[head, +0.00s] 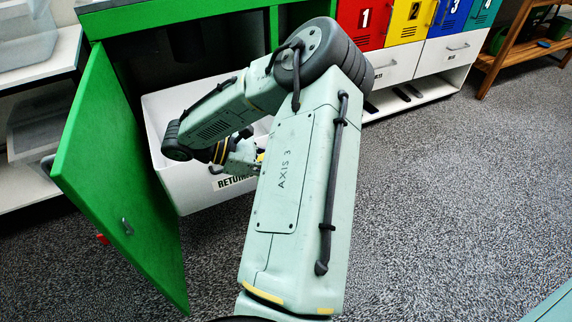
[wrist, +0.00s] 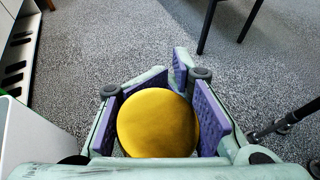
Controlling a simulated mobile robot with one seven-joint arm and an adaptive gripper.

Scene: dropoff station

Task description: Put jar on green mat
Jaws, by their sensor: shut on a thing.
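The jar, seen from above as a round yellow lid (wrist: 158,123), sits between the purple pads of my gripper (wrist: 170,105) in the wrist view. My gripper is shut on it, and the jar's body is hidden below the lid. In the head view my gripper (head: 240,157) is beside the white bin, mostly hidden behind my arm; a bit of yellow shows there. I cannot make out a green mat in either view.
A white bin (head: 183,190) with a "RETUR..." label juts from the green cabinet (head: 160,18). Its green door (head: 105,160) stands open at the left. Numbered coloured lockers (head: 407,22) and a wooden shelf (head: 522,42) stand behind. The grey floor at the right is clear.

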